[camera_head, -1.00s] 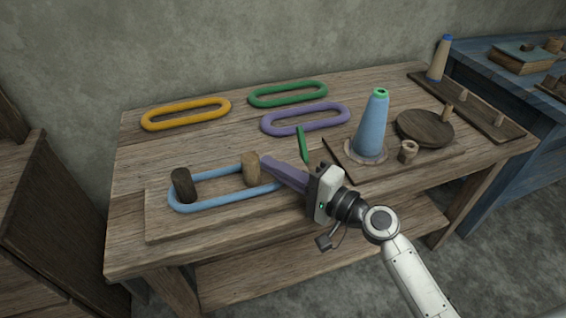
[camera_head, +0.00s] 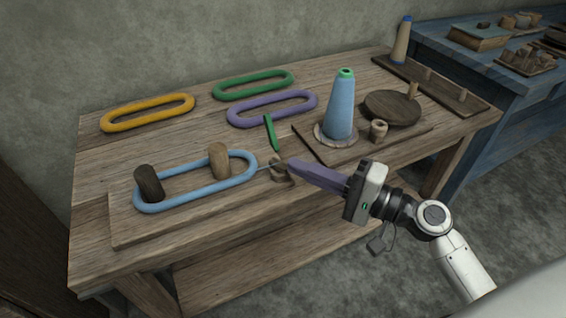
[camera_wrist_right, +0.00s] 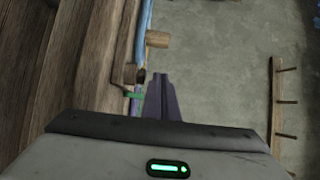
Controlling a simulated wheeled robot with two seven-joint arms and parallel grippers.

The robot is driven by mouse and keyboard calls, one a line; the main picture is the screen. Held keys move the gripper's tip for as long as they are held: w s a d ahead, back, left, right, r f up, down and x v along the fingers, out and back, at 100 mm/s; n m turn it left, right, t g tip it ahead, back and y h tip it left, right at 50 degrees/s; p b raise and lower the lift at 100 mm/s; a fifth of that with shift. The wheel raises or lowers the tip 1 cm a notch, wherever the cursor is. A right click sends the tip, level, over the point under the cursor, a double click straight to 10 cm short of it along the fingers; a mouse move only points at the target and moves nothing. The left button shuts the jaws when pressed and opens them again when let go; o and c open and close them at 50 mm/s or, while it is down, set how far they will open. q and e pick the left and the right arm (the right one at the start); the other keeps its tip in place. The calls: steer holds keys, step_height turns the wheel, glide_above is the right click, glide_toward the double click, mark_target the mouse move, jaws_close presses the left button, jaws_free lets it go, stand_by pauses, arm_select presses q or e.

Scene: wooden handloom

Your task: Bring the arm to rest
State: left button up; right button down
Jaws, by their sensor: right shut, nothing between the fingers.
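My right gripper (camera_head: 293,165) has purple fingers that are shut and empty. Its arm comes in from the lower right, and the fingers point left over the front edge of the wooden table (camera_head: 215,235). In the right wrist view the closed fingers (camera_wrist_right: 160,78) point away from the camera, with the table on the left and grey floor on the right. A small wooden piece (camera_head: 281,171) lies beside the fingertips; I cannot tell if they touch. A blue loop (camera_head: 195,195) passes around two wooden pegs on a board. My left gripper is not in view.
A blue cone (camera_head: 340,108) stands on a board behind the gripper, near a round wooden disc (camera_head: 392,107). A green stick (camera_head: 271,132) and purple (camera_head: 272,108), green (camera_head: 253,84) and yellow (camera_head: 147,112) loops lie further back. Floor is free at the lower right.

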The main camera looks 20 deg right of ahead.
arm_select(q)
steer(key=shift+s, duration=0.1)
arm_select(e)
steer(key=shift+s+d, duration=0.25)
steer(key=shift+s, duration=0.1)
